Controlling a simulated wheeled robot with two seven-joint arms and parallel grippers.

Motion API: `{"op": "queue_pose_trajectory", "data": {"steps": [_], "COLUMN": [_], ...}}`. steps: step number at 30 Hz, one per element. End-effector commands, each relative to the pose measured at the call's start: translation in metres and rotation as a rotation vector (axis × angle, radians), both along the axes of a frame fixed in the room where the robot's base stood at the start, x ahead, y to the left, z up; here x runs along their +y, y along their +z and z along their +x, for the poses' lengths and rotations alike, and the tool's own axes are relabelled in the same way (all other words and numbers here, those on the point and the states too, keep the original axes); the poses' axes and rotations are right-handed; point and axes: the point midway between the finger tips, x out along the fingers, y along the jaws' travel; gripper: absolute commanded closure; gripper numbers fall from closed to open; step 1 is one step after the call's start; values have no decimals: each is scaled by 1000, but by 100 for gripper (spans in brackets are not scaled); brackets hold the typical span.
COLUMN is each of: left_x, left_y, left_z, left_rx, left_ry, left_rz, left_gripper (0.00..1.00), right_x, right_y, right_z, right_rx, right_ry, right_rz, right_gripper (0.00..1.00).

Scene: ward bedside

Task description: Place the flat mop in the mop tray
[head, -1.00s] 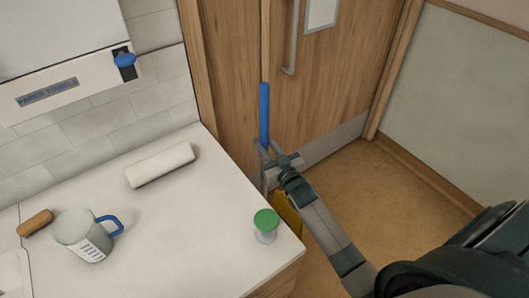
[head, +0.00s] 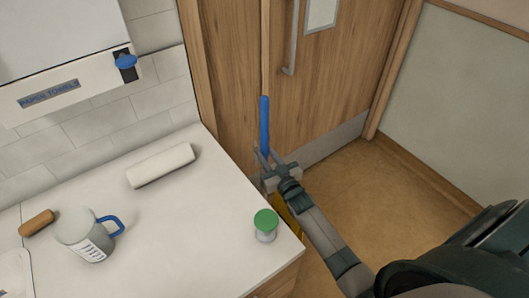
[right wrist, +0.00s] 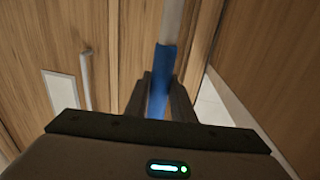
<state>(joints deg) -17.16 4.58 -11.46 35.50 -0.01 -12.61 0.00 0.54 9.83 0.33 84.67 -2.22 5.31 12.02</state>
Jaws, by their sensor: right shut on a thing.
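The flat mop shows as a long upright handle with a blue grip sleeve (head: 264,122) in front of the wooden door. My right gripper (head: 263,158) is shut on the handle at the blue sleeve. In the right wrist view the blue sleeve (right wrist: 161,78) stands between the two fingers. A yellow thing (head: 289,216) shows in part behind the counter corner and my right arm; I cannot tell whether it is the mop tray. My left gripper is not in view.
The white counter (head: 185,235) fills the lower left. On it are a green-capped container (head: 265,225) near the right corner, a white roll (head: 160,165), a jug (head: 82,232) and a brown cylinder (head: 36,223). Open floor (head: 400,190) lies right of my arm.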

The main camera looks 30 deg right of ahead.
Motion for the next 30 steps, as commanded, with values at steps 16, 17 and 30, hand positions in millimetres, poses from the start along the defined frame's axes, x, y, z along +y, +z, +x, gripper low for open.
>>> {"op": "queue_pose_trajectory", "data": {"steps": [16,17,30], "left_x": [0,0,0], "left_y": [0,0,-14], "left_z": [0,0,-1], "left_rx": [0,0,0], "left_ry": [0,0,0], "left_rz": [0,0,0], "left_gripper": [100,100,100], "right_x": [0,0,0], "right_y": [0,0,-3], "right_z": [-1,-3,-59], "right_rx": [1,1,2], "right_ry": [0,0,0], "right_rz": [0,0,0], "right_gripper": [59,59,59]}}
